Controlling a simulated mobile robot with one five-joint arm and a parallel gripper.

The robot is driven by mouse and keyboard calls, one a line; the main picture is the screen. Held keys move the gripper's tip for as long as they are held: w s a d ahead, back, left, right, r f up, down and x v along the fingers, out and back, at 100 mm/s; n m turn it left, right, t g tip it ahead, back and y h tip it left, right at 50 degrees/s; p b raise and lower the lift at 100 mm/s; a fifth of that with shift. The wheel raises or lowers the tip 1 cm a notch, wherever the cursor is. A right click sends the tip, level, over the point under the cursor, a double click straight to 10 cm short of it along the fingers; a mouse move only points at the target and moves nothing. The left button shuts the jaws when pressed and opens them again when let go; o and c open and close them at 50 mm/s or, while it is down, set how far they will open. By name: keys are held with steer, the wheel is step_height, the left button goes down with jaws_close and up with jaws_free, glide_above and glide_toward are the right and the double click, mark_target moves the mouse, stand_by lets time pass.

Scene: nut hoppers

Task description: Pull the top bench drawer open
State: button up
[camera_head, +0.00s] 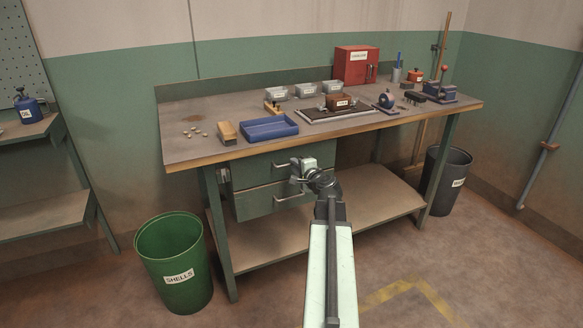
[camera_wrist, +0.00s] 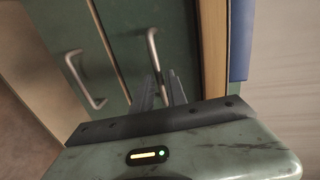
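The bench has two green drawers, one above the other, and both look closed. The top drawer (camera_head: 262,164) has a metal bar handle (camera_wrist: 152,42), partly hidden behind my gripper in the head view. The lower drawer (camera_head: 255,204) has a like handle (camera_wrist: 85,82). My gripper (camera_head: 297,170) is in front of the top drawer. In the wrist view, my gripper's (camera_wrist: 165,74) two dark fingers are apart with a narrow gap, their tips close to one end of the top handle. I cannot tell whether they touch it.
The bench top (camera_head: 190,145) overhangs the drawers, with a blue tray (camera_head: 270,129) near its front edge. A green shells bin (camera_head: 175,255) stands at front left, a dark bin (camera_head: 446,180) at right. A low shelf (camera_head: 365,205) lies under the bench. The floor in front is clear.

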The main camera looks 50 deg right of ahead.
steer(key=x, duration=0.3)
steer(key=shift+w, duration=0.1)
jaws_close()
stand_by(1.2)
